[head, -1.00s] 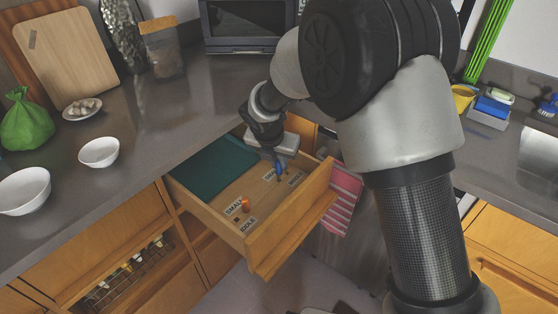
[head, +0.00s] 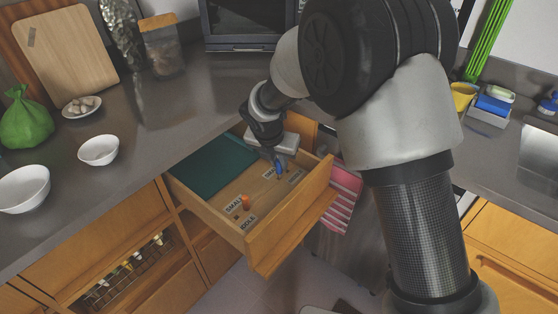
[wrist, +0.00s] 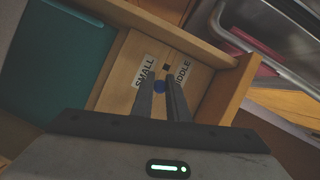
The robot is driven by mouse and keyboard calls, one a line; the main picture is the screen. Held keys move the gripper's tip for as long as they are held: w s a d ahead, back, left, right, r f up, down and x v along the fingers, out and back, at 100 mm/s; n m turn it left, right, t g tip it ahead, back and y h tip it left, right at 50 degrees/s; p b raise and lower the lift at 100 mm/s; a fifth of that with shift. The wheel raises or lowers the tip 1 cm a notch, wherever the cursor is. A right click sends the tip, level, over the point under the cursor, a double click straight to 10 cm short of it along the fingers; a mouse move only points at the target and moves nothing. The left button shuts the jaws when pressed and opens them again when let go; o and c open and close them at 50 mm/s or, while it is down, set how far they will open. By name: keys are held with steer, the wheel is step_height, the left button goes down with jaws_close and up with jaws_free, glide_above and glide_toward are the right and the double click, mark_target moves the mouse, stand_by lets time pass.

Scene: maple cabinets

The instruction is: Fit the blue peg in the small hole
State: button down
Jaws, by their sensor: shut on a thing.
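The open wooden drawer (head: 258,240) holds a board with printed SMALL and MIDDLE labels. My gripper (head: 277,158) is over the far part of the drawer, shut on the blue peg (head: 280,166).
A dark green panel (head: 210,165) covers the drawer's left part. The drawer's wooden walls (wrist: 245,90) stand close around my gripper. A pink striped towel (head: 342,197) hangs to the right. White bowls (head: 98,150) stand on the counter at left.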

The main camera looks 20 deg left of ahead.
steer(key=shift+f+b, duration=0.65)
steer(key=shift+f, duration=0.7)
stand_by(0.8)
steer(key=c, duration=1.6)
jaws_free()
steer(key=shift+c, duration=0.2)
steer(key=shift+r, duration=0.1)
steer(key=p+v, duration=0.4)
steer(key=v, duration=1.3)
steer(key=shift+d+r, duration=0.15)
steer(key=shift+r, duration=0.05)
